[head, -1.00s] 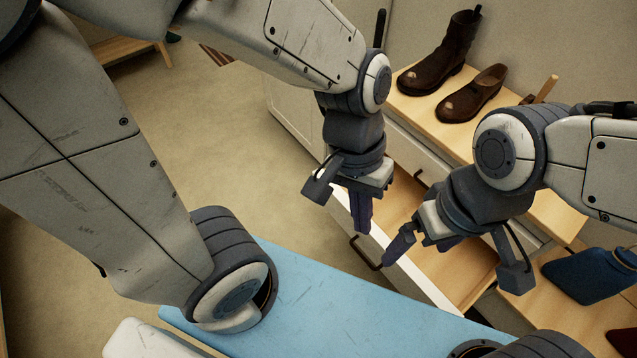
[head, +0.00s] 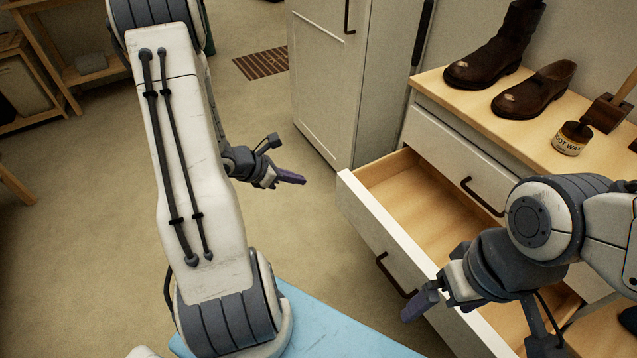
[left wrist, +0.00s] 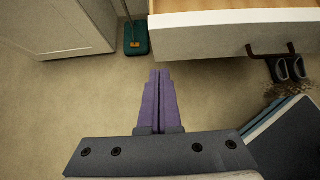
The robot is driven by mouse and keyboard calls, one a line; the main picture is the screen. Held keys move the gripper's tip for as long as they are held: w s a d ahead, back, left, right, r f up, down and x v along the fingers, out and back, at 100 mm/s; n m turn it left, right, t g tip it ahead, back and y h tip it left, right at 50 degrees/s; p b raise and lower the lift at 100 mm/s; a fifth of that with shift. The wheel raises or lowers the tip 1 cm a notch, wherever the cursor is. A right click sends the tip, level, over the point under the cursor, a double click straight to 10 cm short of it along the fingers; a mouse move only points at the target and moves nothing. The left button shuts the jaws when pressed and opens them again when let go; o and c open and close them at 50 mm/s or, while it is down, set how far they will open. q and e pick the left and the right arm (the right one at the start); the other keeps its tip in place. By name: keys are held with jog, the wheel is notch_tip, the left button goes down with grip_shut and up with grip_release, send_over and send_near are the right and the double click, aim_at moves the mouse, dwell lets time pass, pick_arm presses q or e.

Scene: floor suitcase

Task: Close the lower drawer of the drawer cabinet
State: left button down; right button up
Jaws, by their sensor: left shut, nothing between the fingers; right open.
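The drawer cabinet (head: 440,92) stands at the right of the head view. Its upper drawer (head: 455,160) is shut. Its lower drawer (head: 365,210) is pulled well out, with a white front, bare wooden inside and dark handle (head: 396,276). In the left wrist view the drawer front (left wrist: 205,40) is at the top right. My left gripper (head: 300,179) is shut and empty, left of the drawer front and apart from it; its fingers also show in the left wrist view (left wrist: 159,95). My right gripper (head: 440,302) is open, over the drawer's near end; contact cannot be told.
A worn boot (head: 497,48), a shoe (head: 535,92) and a tin of wax (head: 572,138) are on the cabinet top. A tall white cupboard (head: 335,80) stands behind the drawer. A green dustpan (left wrist: 137,38) shows in the left wrist view. The floor left of the drawer is clear.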

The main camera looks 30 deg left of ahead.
pick_arm(q)
jog(key=x, duration=0.3)
jog(key=r+b+x, duration=0.1)
jog(key=x, duration=0.3)
jog(key=w+d+b+x, duration=0.1)
jog(key=x, duration=0.3)
jog(key=shift+w+r, duration=0.1)
jog(key=shift+w, duration=0.1)
jog(key=shift+w+d, duration=0.3)
jog(key=shift+w, duration=0.2)
